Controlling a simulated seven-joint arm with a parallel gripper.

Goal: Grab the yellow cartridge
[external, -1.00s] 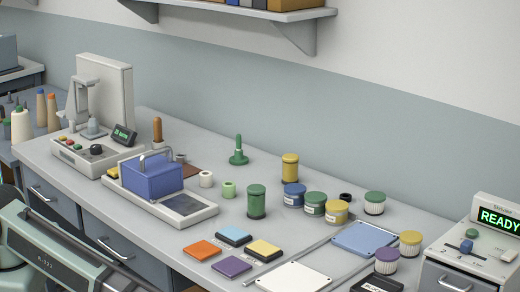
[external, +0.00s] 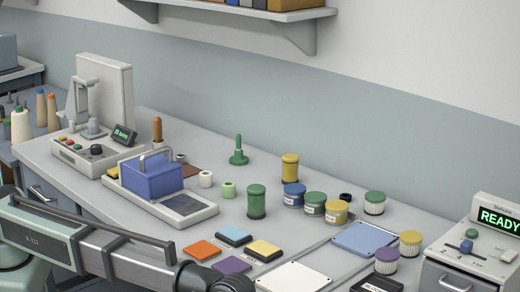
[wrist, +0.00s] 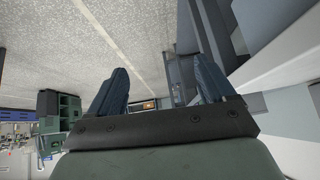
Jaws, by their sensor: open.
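A yellow cylinder with a wider cap and base (external: 290,168), the likely yellow cartridge, stands upright on the bench behind the blue-lidded jar. A green cylinder of similar shape (external: 256,203) stands in front of it to the left. My gripper (wrist: 160,86) shows in the wrist view with two dark blue fingers spread apart and nothing between them. It faces a speckled surface, away from the bench objects. In the external view my arm crosses the lower left, and I cannot make out the fingers there.
A white tray with a blue block (external: 200,213) is to the left. Coloured pads (external: 201,250) lie at the front. Bench behind the cylinder is clear.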

